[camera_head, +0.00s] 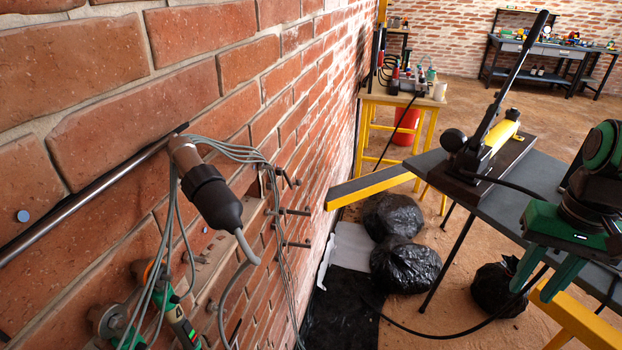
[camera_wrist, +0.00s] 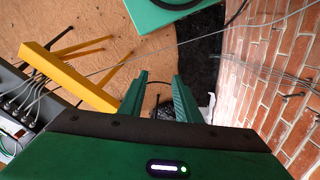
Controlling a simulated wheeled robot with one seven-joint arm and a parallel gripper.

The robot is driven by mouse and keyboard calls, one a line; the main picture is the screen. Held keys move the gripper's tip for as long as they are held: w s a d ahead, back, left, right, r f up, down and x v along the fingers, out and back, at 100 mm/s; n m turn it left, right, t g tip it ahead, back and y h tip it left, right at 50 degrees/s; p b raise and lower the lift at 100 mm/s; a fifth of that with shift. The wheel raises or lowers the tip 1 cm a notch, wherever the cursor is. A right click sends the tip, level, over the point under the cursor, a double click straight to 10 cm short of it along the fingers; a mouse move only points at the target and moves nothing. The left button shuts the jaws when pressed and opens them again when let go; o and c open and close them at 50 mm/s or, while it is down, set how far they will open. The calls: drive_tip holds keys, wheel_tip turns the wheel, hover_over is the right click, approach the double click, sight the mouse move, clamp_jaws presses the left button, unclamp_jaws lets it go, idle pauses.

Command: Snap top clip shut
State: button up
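Several dark metal clip-like fittings stick out of the brick wall in a column in the head view. The uppermost, the likely top clip (camera_head: 287,178), is by a bundle of grey cables (camera_head: 228,151); it is too small to tell whether it is open or shut. Two similar fittings, a middle one (camera_head: 291,211) and a lower one (camera_head: 293,244), are below it. My gripper (camera_head: 534,293) is at the far right, well away from the wall. Its green fingers are apart with nothing between them, as the wrist view (camera_wrist: 160,80) also shows.
A black cable connector (camera_head: 212,196) hangs at the wall's near side. A grey table with a yellow hand pump (camera_head: 497,137) stands close to my arm. Black bags (camera_head: 405,266) lie on the floor. A yellow table (camera_head: 405,101) stands farther back.

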drive_tip(key=w+a+f+n+g+y, duration=0.2)
drive_tip(key=w+a+f+n+y, duration=0.2)
drive_tip(key=w+a+n, duration=0.6)
drive_tip(key=w+a+f+n+g+y, duration=0.2)
drive_tip(key=w+a+f+n+y, duration=0.25)
drive_tip(key=w+a+n, duration=0.55)
drive_tip(key=w+a+r+n+y, duration=0.6)
drive_tip(key=w+r+n+y, duration=0.25)
drive_tip(key=w+r, duration=0.3)
drive_tip(key=s+x, duration=0.1)
drive_tip(key=x, duration=0.9)
drive_tip(key=shift+r+m+g, duration=0.4)
drive_tip(key=shift+r+m, duration=0.05)
drive_tip(key=shift+a, duration=0.1)
